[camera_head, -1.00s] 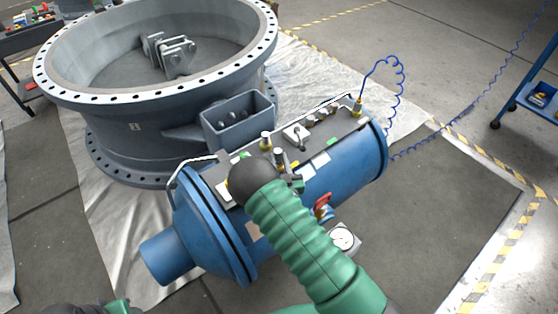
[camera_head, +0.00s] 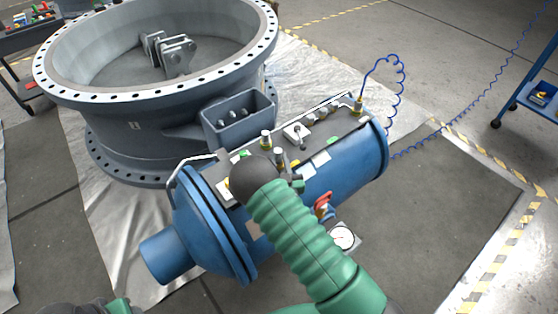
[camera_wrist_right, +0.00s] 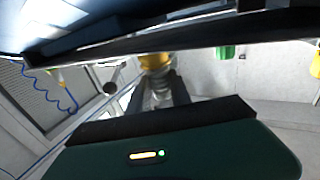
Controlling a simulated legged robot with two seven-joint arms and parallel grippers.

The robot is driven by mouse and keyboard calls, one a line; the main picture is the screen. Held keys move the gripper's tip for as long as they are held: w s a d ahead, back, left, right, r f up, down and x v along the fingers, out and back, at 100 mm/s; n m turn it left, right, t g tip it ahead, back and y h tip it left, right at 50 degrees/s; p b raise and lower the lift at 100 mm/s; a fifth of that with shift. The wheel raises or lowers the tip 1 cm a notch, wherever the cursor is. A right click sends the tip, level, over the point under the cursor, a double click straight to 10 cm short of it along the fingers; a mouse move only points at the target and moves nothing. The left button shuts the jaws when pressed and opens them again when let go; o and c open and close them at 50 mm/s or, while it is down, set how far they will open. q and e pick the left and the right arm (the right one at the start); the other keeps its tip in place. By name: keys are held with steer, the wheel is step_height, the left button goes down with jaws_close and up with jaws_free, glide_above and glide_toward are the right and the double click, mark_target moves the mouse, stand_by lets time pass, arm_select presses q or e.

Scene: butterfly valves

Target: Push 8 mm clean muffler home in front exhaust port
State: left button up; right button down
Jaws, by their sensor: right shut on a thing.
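My right arm reaches over the blue cylinder actuator (camera_head: 345,175), and its black wrist hides the fingers in the head view. In the right wrist view my right gripper (camera_wrist_right: 158,92) is shut on a small grey metal piece with a yellow-brass end (camera_wrist_right: 155,62), apparently the muffler. The front exhaust port is not clear in either view, so I cannot tell how deep the muffler sits. My left gripper is out of view; only part of the left arm shows at the bottom left.
A large grey flanged valve body (camera_head: 110,150) stands behind the actuator. A coiled blue hose (camera_head: 402,85) rises at the right.

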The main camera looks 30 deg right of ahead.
steer(key=shift+f+b, duration=0.35)
steer(key=shift+f, duration=0.1)
stand_by(0.4)
steer(key=c, duration=0.6)
jaws_free()
steer(key=shift+r, duration=0.1)
steer(key=shift+r+p, duration=3.15)
steer(key=shift+r, duration=0.6)
steer(key=shift+w, duration=0.1)
